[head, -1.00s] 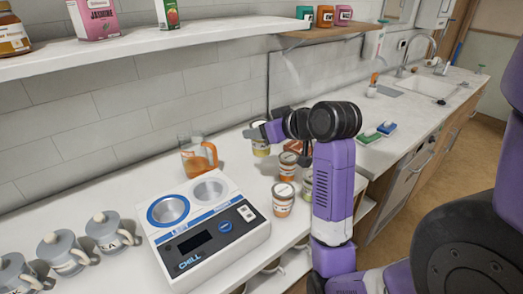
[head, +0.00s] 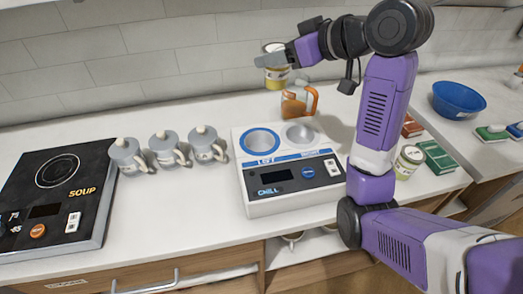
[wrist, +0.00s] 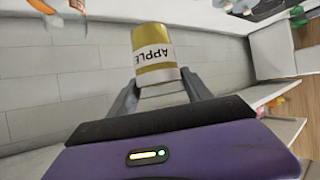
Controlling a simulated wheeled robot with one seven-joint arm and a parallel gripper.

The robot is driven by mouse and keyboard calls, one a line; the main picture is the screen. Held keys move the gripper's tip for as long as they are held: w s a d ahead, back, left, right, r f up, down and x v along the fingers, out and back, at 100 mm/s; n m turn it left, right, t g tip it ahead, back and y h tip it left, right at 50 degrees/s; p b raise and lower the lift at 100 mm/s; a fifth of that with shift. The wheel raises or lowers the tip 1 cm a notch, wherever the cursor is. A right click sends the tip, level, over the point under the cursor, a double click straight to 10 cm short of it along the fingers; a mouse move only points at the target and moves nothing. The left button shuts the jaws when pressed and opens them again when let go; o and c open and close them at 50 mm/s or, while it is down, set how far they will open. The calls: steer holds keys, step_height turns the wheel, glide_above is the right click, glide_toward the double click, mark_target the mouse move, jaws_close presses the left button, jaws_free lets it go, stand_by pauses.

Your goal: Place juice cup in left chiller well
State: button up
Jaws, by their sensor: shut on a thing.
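My gripper (head: 274,60) is shut on the juice cup (head: 276,76), a yellow and white cup. In the wrist view the juice cup (wrist: 155,72) is labelled APPLE and sits between my two fingers (wrist: 160,92). It is held in the air, looks roughly upright, and appears above and behind the chiller in the head view. The white chiller (head: 325,190) stands on the counter. Its left well (head: 260,141) has a blue ring, a LEFT label in front, and looks empty. Its right well (head: 299,134) has a grey rim and also looks empty.
An orange jug (head: 296,101) stands behind the chiller, below the held cup in the picture. Several grey lidded mugs (head: 165,149) stand left of it, then a black SOUP hob (head: 55,195).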

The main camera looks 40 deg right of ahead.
steer(key=shift+n+y, duration=0.7)
steer(key=shift+y, duration=0.2)
steer(key=shift+w+a+f+b, duration=0.2)
steer(key=shift+a+f, duration=0.45)
steer(key=shift+f, duration=2.7)
steer(key=shift+w+a+f, duration=0.25)
steer(key=shift+a+f, duration=0.45)
steer(key=shift+f, duration=2.65)
steer(key=shift+w+a+f+b, duration=0.2)
steer(key=shift+a+f, duration=0.45)
steer(key=shift+f, duration=2.7)
steer(key=shift+f, duration=0.2)
steer(key=o, duration=1.5)
steer(key=shift+o, duration=0.2)
steer(key=shift+r, duration=0.2)
steer(key=v, duration=1.2)
steer(key=shift+w+r, duration=0.1)
